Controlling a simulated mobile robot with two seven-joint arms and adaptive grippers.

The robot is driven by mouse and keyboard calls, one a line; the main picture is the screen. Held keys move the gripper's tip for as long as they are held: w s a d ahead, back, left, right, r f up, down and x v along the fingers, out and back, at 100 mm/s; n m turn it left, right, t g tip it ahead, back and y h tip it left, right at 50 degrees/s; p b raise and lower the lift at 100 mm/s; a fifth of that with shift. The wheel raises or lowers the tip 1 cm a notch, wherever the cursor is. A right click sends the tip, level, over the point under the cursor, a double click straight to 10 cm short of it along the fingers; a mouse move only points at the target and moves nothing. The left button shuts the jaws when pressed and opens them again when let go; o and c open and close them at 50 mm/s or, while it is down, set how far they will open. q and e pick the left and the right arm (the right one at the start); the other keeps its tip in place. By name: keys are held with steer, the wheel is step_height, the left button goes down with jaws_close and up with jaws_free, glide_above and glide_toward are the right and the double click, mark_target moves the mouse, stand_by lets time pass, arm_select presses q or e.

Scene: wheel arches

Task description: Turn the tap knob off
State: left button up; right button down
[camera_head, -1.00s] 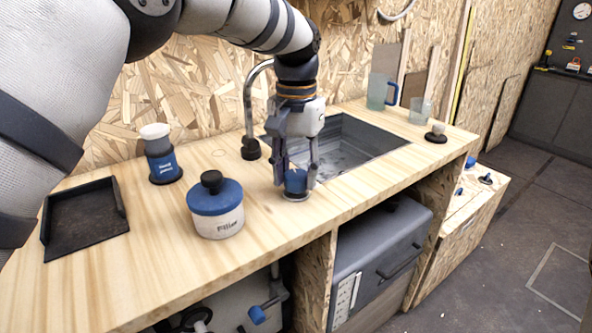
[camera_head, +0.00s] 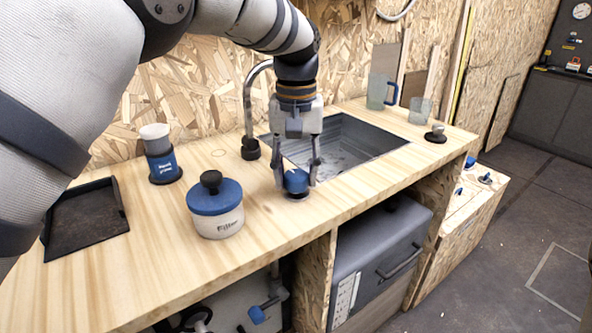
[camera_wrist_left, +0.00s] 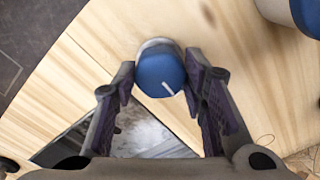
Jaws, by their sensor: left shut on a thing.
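The tap knob is a round blue knob (camera_head: 296,181) on the wooden worktop, at the front left of the sink. In the left wrist view the blue knob (camera_wrist_left: 160,72) shows a white mark line on its top. My left gripper (camera_head: 297,178) points down over it and is shut on it, one finger on each side. In the left wrist view the gripper (camera_wrist_left: 163,80) has its fingertips at the knob's two sides. The curved tap (camera_head: 247,110) stands behind, its spout end hidden by my arm. My right gripper is not in view.
A filter jar (camera_head: 216,212) with a blue lid stands close left of the knob. A blue-labelled cup (camera_head: 162,160) and black tray (camera_head: 85,222) are further left. The sink (camera_head: 358,137) lies behind right. A jug (camera_head: 378,92) and a glass (camera_head: 420,110) stand beyond it.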

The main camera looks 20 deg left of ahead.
mark_target(296, 174)
arm_select(q)
steer(key=o, duration=1.2)
steer(key=shift+c, duration=0.2)
step_height(296, 174, up, 12)
